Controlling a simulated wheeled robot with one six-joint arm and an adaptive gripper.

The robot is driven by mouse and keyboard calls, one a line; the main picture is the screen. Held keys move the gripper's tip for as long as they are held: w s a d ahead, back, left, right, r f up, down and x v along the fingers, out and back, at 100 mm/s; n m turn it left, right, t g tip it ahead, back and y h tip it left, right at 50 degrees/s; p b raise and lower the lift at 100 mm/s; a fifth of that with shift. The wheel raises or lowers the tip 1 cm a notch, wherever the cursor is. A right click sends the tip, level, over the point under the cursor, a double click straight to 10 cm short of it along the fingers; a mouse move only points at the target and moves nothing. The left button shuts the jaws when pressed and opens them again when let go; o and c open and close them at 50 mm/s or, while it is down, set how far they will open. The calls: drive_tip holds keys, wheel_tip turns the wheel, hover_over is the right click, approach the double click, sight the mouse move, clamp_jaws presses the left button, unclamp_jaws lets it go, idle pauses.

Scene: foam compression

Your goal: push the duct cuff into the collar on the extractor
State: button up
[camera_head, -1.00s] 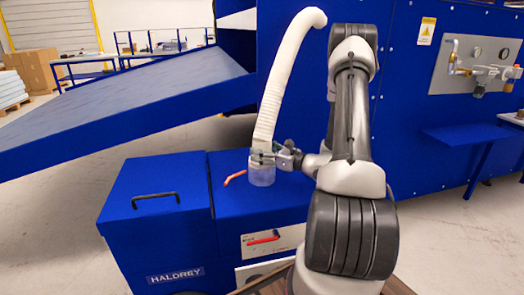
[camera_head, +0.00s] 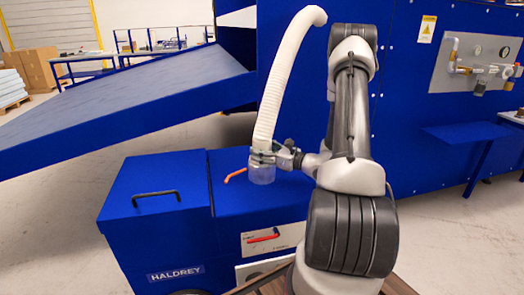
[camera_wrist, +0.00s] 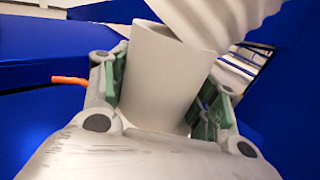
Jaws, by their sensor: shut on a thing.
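The white duct cuff (camera_wrist: 165,75) stands between the green pads of my gripper (camera_wrist: 165,100) in the wrist view, and the gripper is shut on it. The ribbed white hose (camera_head: 284,75) runs up from the cuff and bends right at its top. In the head view my gripper (camera_head: 268,153) reaches in from the right at the hose's lower end. A clear collar (camera_head: 262,175) stands on the blue extractor (camera_head: 155,225), directly below the gripper. The cuff's lower end is hidden in the wrist view. I cannot tell how far it sits inside the collar.
An orange lever (camera_head: 235,175) is just left of the collar. A black handle (camera_head: 155,196) is on the extractor's lid. A blue sloping conveyor (camera_head: 120,105) lies behind on the left. A large blue machine wall (camera_head: 405,110) stands behind my arm.

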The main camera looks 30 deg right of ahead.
drive_tip(key=shift+f, duration=0.1)
drive_tip(key=o, duration=1.2)
